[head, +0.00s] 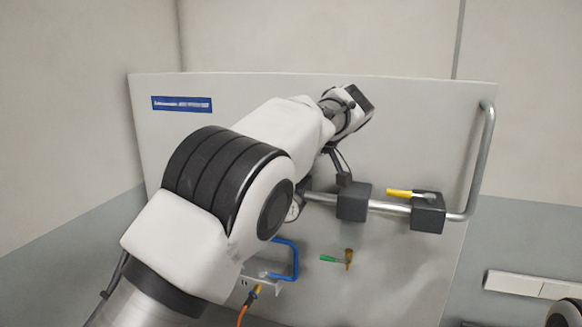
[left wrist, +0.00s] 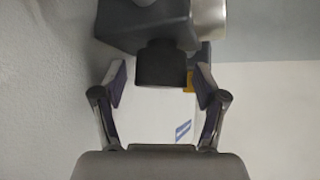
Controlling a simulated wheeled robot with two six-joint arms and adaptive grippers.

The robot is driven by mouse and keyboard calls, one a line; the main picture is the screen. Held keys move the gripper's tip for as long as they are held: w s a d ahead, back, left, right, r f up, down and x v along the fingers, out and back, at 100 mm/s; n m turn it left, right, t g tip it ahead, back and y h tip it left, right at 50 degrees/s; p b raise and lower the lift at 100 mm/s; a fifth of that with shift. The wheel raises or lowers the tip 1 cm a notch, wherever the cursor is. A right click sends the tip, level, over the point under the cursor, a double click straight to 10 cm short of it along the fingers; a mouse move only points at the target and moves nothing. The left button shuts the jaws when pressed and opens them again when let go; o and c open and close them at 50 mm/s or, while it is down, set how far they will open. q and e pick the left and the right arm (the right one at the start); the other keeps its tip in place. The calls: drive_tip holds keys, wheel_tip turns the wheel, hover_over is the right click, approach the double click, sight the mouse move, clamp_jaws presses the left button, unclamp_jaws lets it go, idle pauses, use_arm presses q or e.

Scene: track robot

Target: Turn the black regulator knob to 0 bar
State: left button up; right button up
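The black regulator knob (head: 343,179) sits on top of a dark block (head: 353,203) on the grey pipe. A round gauge (head: 293,212) left of the block is partly hidden by my left arm. My left gripper (head: 340,160) points down above the knob. In the left wrist view the knob (left wrist: 162,65) shows between the two spread fingers (left wrist: 160,84), with a gap on each side. The fingers are open and hold nothing. The gauge reading and the knob's markings cannot be read. My right gripper is not in view.
A second dark block (head: 428,212) with a yellow lever (head: 410,193) is right of the knob. Below are a green-handled valve (head: 335,259), a blue tube (head: 293,260) and an orange hose (head: 243,315). The grey panel (head: 440,130) stands behind; its upper right is bare.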

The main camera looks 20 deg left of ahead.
use_arm(q)
drive_tip(key=shift+r, duration=0.1)
drive_tip(key=v, duration=0.7)
drive_tip(key=shift+d, duration=0.15)
